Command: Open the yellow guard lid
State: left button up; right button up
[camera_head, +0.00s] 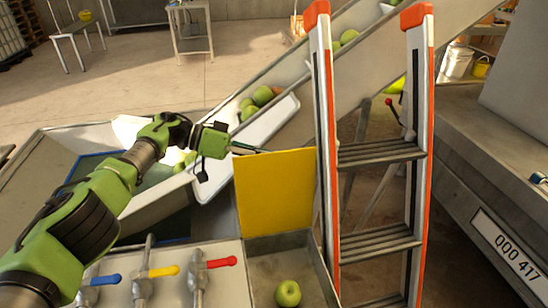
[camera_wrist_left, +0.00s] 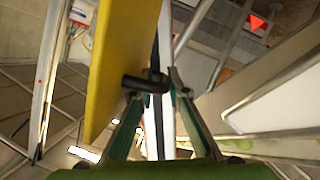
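The yellow guard lid (camera_head: 273,193) stands upright at the back of an open grey box (camera_head: 262,266) in the head view. The box's inside shows, with a green apple (camera_head: 288,293) on its floor. In the left wrist view the lid (camera_wrist_left: 112,65) is a tall yellow panel seen nearly edge-on, with a short black handle (camera_wrist_left: 146,84) sticking out from it. My left gripper (camera_head: 262,151) is at the lid's top edge. Its fingers (camera_wrist_left: 155,88) are apart, with the handle across the gap between their tips; a firm grip is not visible. My right gripper is not in view.
A ladder with orange-edged rails (camera_head: 325,150) stands close right of the lid. Blue, yellow (camera_head: 160,271) and red (camera_head: 221,262) valve levers lie left of the box. A sloping white conveyor (camera_head: 270,120) with apples runs behind. A grey trailer body (camera_head: 480,160) is at the right.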

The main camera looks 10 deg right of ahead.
pick_arm(q)
jog(key=v, duration=1)
jog(key=shift+a, duration=0.4)
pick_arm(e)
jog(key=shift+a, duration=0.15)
pick_arm(q)
jog(key=shift+w+r, duration=0.1)
